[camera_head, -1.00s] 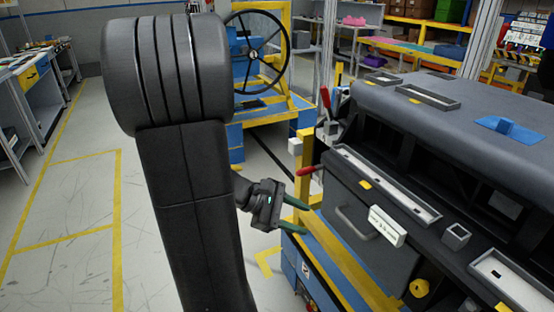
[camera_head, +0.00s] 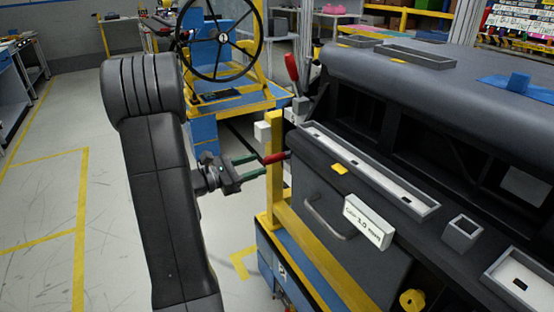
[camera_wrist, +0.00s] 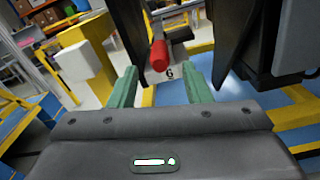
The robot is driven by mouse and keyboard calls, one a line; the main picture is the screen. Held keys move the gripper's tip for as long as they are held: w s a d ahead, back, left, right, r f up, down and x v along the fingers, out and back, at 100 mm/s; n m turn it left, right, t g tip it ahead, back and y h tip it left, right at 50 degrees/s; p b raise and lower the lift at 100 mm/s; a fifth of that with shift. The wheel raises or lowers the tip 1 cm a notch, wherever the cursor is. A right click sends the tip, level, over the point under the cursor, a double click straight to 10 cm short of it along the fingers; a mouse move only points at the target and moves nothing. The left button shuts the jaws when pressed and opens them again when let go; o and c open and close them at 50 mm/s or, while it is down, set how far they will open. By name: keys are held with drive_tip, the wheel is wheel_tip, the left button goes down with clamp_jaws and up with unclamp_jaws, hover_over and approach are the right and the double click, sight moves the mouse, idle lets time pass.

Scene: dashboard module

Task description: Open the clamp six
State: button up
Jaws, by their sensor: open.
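The red handle of clamp six (camera_head: 275,158) sticks out sideways toward my gripper beside the yellow post at the left end of the dashboard module. In the wrist view the red handle (camera_wrist: 160,56) appears ahead, between the fingers, with a small "6" label just below it. My gripper (camera_head: 262,164) is open and empty, its green fingers pointing at the handle. In the wrist view the gripper (camera_wrist: 161,74) has a finger on each side of the handle's line. Whether the handle tip is between the fingertips or just beyond them I cannot tell.
Another red clamp handle (camera_head: 292,67) stands upright farther back. The yellow frame post (camera_head: 274,175) is close to the fingertips. The dark dashboard module (camera_head: 350,235) fills the right side. A blue and yellow stand with a steering wheel (camera_head: 219,37) is behind. Floor at left is clear.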

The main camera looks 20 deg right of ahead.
sight(277, 158)
drive_tip(key=d, duration=0.8)
drive_tip(key=shift+w+d, duration=0.1)
drive_tip(key=shift+w, duration=0.25)
drive_tip(key=shift+c, duration=0.2)
clamp_jaws()
